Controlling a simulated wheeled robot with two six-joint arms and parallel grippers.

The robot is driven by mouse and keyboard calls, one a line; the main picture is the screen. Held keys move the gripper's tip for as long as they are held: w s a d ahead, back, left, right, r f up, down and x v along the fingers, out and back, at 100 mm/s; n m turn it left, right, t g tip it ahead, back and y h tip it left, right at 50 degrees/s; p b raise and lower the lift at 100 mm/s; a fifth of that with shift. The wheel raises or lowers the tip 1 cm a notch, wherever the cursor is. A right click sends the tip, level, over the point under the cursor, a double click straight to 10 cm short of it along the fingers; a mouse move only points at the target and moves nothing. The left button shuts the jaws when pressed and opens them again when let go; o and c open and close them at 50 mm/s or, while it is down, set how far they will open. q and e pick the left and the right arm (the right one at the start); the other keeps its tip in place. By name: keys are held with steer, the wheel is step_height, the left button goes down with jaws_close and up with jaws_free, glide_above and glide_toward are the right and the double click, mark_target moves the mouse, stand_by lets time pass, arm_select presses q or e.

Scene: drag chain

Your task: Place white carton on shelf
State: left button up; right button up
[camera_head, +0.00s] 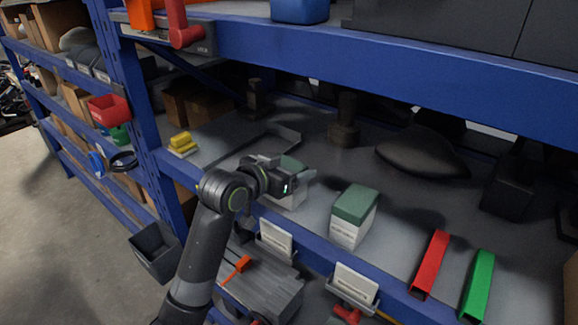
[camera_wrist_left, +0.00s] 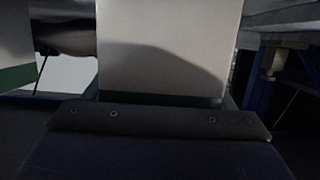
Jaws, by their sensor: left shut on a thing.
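My left gripper (camera_head: 292,183) is shut on a white carton (camera_head: 293,201) with a green top, at the front of the middle shelf (camera_head: 315,215). The gripper covers part of the carton, and I cannot tell whether its base touches the shelf. In the left wrist view the carton's pale face (camera_wrist_left: 170,45) fills the middle, above the dark gripper body (camera_wrist_left: 160,118). My right gripper is not in view.
A similar green-topped carton (camera_head: 353,216) stands to the right on the shelf. Red (camera_head: 431,264) and green (camera_head: 478,284) channels lie farther right. A yellow item (camera_head: 182,143) is at the left. A blue beam (camera_head: 390,75) crosses above.

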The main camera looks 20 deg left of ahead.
arm_select(q)
steer(key=shift+f, duration=0.15)
steer(key=o, duration=1.1)
steer(key=shift+r, duration=0.2)
steer(key=shift+b+v, duration=0.7)
steer(key=shift+v, duration=5.3)
